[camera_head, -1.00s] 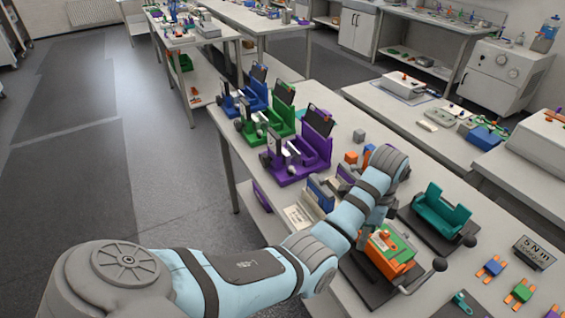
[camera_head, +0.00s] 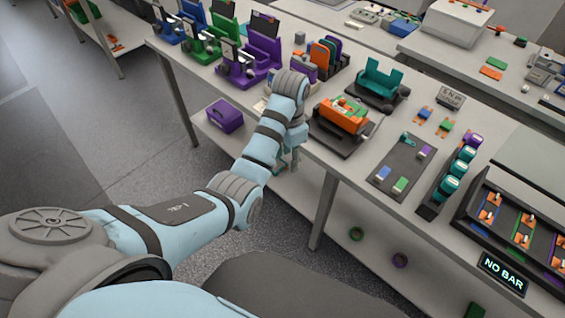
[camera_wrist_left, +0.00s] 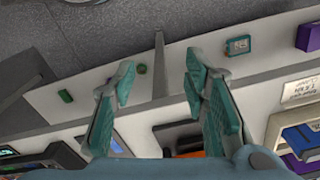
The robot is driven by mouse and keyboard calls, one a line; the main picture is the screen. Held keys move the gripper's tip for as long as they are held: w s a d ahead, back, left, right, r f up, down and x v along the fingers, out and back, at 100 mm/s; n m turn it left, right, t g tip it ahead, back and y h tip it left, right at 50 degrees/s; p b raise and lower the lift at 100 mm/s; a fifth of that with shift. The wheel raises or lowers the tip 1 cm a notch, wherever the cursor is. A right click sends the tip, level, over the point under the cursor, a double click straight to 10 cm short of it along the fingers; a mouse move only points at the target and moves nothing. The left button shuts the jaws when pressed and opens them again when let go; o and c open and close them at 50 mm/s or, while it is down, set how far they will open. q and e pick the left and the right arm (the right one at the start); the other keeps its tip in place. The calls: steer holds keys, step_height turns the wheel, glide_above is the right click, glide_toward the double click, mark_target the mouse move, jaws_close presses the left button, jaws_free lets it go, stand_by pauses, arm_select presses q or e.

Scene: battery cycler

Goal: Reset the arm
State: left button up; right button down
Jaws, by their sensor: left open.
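My left arm comes in from the left and is light blue with grey and dark bands. My left gripper (camera_head: 288,163) hangs at the front edge of the white bench (camera_head: 425,225), partly hidden by its own wrist. In the left wrist view its two teal fingers (camera_wrist_left: 158,78) are spread wide with nothing between them. Beyond them are a white shelf and the bench side. An orange and green fixture (camera_head: 345,115) on a dark base stands on the bench, right of the gripper and apart from it. My right gripper is not in view.
Blue, green and purple stations (camera_head: 262,50) line the bench's far left. A teal cradle (camera_head: 380,80) stands behind the orange fixture. A dark rack (camera_head: 515,225) with a "NO BAR" display is at right. A purple box (camera_head: 224,115) sits on the lower shelf. The floor at left is free.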

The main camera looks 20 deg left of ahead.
arm_select(q)
steer(key=w+f+n+t, duration=0.3)
steer(key=w+t, duration=0.2)
steer(key=w, duration=0.6)
steer(key=s+a+f+n+b, duration=0.1)
steer(key=s+f, duration=0.3)
steer(key=f, duration=0.5)
steer(key=s+a+f+n+t+b, duration=0.1)
steer(key=s+f, duration=0.3)
steer(key=f, duration=0.4)
steer(key=s+a+f+n+b, duration=0.15)
steer(key=s+f, duration=0.25)
steer(key=f, duration=0.5)
steer(key=s+a+f+g, duration=0.1)
steer(key=s+f, duration=0.4)
steer(key=s, duration=0.8)
steer(key=s+a+f+g+b, duration=0.1)
steer(key=s+f, duration=0.4)
steer(key=s, duration=0.9)
steer(key=s+a+f+g, duration=0.2)
steer(key=s+f, duration=0.3)
steer(key=s, duration=0.8)
steer(key=shift+s+f+g+y, duration=0.15)
steer(key=shift+s+g+y, duration=0.05)
steer(key=shift+g+y, duration=0.25)
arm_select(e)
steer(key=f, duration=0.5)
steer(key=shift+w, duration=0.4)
